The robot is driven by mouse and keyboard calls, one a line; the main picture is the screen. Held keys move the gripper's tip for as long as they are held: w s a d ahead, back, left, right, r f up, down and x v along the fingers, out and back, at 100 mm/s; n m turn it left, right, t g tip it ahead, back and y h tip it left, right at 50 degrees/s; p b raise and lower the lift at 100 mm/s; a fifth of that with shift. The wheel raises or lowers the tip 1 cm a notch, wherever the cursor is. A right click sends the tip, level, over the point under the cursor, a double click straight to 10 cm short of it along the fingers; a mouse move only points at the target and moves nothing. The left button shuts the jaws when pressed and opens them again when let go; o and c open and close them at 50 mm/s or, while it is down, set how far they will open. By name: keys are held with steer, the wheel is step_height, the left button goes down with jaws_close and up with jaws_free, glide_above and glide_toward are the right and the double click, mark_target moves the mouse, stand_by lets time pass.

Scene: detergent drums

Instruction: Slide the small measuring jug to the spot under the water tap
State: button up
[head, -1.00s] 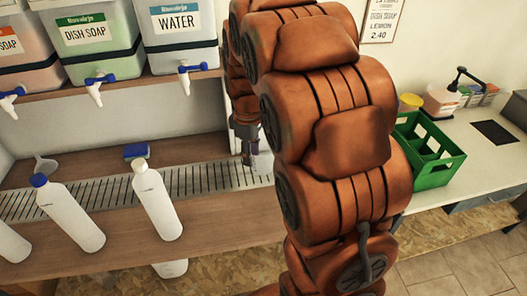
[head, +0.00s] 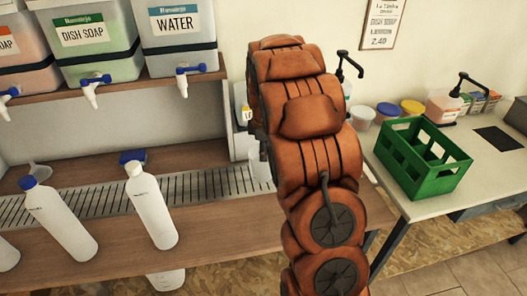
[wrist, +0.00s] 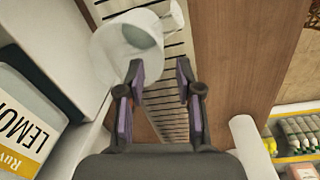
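The small measuring jug (head: 259,172) is whitish and stands at the right end of the slotted drip grate (head: 205,184), partly hidden by my arm. In the wrist view the jug (wrist: 118,45) is just beyond my fingertips, towards the left, with its handle at upper right. My gripper (wrist: 161,78) is open, with nothing between its fingers. Its left fingertip overlaps the jug's lower edge in the picture; I cannot tell if they touch. The water tap (head: 182,86), white with a blue handle, is left of the jug and higher up.
White bottles (head: 151,207) stand in front of the grate, left of the jug. A lemon container (wrist: 28,120) is close at left in the wrist view. A green crate (head: 425,165) sits at right.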

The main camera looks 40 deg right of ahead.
mark_target(264, 167)
steer(key=shift+w+d+f+p, duration=0.1)
steer(key=shift+f+p, duration=0.35)
steer(key=shift+f, duration=1.5)
steer(key=shift+w+d+f+p, duration=0.1)
steer(key=shift+f+p, duration=0.35)
steer(key=shift+f, duration=1.5)
steer(key=shift+c, duration=0.4)
jaws_close()
